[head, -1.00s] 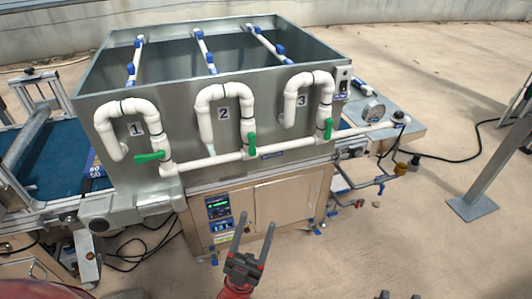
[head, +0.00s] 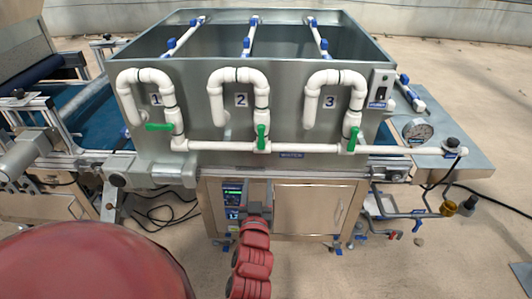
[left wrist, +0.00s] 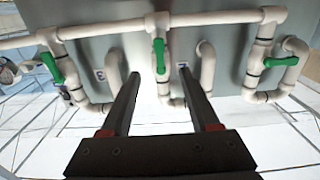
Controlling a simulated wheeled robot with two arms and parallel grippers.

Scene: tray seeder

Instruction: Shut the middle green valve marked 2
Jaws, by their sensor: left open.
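The middle green valve handle (head: 261,136) is below the label 2 (head: 241,100) on the white pipework. It stands upright, in line with its vertical pipe. My left gripper (head: 258,186) is in front of the machine, just below this valve in the head view; its own arm hides most of its fingers there. In the left wrist view the left gripper (left wrist: 160,73) is open and empty, with the middle green handle (left wrist: 160,55) ahead, between the lines of its two fingers. It looks apart from the handle. My right gripper is out of view.
Valve 1's green handle (head: 158,127) lies crosswise; valve 3's handle (head: 353,139) is upright. A white horizontal pipe (head: 210,147) joins the valves. A pressure gauge (head: 417,131) is at the right, above small hoses. The control panel (head: 232,194) is below.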

